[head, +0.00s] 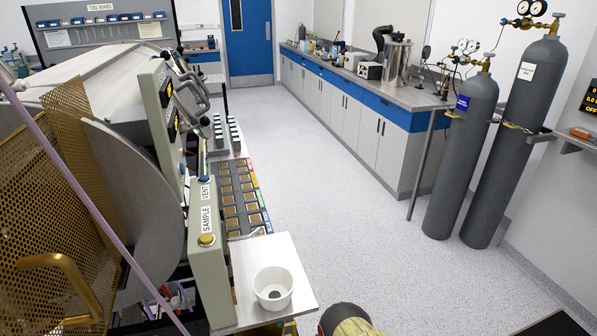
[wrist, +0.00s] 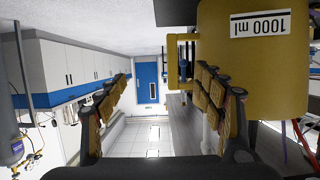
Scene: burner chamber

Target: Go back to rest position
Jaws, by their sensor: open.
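My gripper (wrist: 158,112) shows in the wrist view, which is upside down. Its two padded fingers stand wide apart, with nothing between them. A yellow vessel marked 1000 ml (wrist: 262,75) with a square handle is close beside and partly behind the right finger. I cannot tell whether they touch. The head view does not clearly show my gripper; only a tan and dark rounded part shows at its bottom edge.
Two grey gas cylinders (head: 462,160) stand right, near a long counter (head: 370,90). The floor between (head: 330,200) is clear to the blue door (head: 248,40).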

